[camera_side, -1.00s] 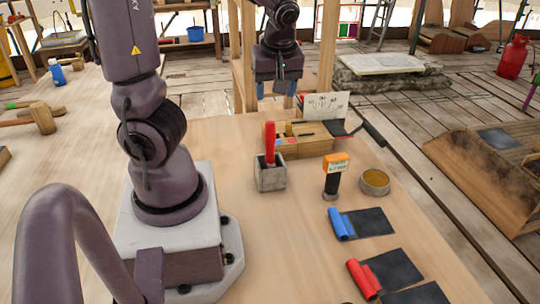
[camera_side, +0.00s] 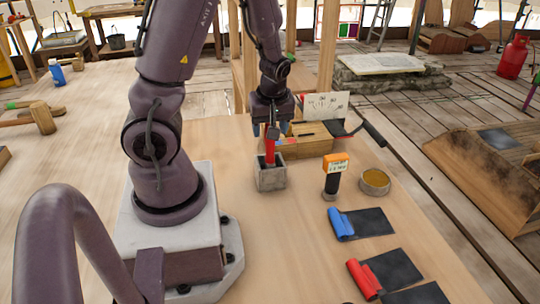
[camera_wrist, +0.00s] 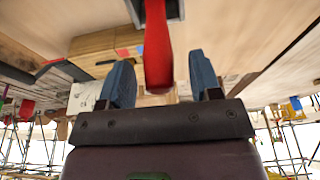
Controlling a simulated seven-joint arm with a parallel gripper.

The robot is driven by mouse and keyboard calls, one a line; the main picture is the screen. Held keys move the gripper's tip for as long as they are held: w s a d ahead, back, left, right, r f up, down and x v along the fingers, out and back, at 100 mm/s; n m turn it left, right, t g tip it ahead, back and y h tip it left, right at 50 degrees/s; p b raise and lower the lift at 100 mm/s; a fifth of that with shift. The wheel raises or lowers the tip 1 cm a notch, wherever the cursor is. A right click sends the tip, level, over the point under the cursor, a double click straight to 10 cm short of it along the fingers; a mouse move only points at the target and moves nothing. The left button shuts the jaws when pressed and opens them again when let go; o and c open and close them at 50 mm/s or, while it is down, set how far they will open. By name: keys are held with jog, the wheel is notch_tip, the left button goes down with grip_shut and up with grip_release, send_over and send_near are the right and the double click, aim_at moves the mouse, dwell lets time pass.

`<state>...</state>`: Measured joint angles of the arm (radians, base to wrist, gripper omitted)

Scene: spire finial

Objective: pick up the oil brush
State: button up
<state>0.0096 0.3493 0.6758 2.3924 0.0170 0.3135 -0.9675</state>
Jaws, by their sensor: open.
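The oil brush, seen as a red handle (camera_side: 269,149), stands upright in a grey square holder (camera_side: 271,178) on the wooden table. Its lower end is hidden inside the holder. My gripper (camera_side: 267,131) is just above the holder, pointing down, at the top of the red handle. In the wrist view the red handle (camera_wrist: 158,45) lies between the two blue fingers of my gripper (camera_wrist: 162,82), with gaps on both sides. The gripper is open and not closed on the handle.
A wooden box (camera_side: 305,142) stands right behind the holder. To the right are an orange-and-black device (camera_side: 333,177) and a round tin (camera_side: 375,181). Blue (camera_side: 341,224) and red (camera_side: 364,279) rolls with dark sheets lie nearer the front.

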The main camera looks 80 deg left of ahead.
jog(key=shift+a+f, duration=0.2)
jog(key=shift+f, duration=0.5)
jog(key=c, duration=1)
jog(key=shift+r, duration=0.15)
